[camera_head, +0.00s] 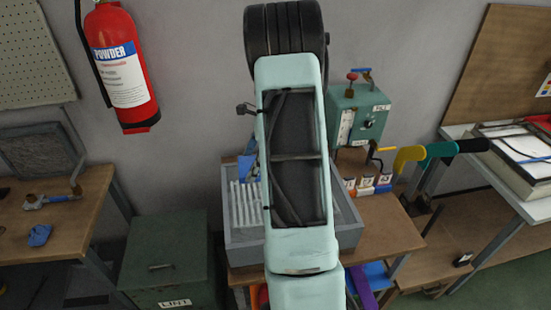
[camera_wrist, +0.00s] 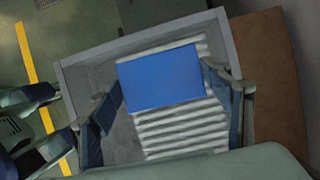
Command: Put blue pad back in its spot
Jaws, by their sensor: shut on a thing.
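The blue pad (camera_wrist: 160,78) is a flat rectangle, seen in the wrist view above a grey tray (camera_wrist: 228,42) with pale ribbed bars (camera_wrist: 185,128). My gripper (camera_wrist: 163,88) is shut on the pad, with one blue-faced finger at its left edge and one at its right edge. The pad covers part of the bars, and its height above them is hard to tell. In the head view my arm hides most of the gripper; a small blue patch (camera_head: 247,167) shows left of the arm over the grey tray (camera_head: 240,237).
A teal box (camera_head: 358,115) with a lever and several small labelled blocks (camera_head: 367,186) stand right of the tray. Coloured handles (camera_head: 440,151) stick up further right. A green chest (camera_head: 165,255) stands lower left. A small blue item (camera_head: 39,235) lies on the left bench.

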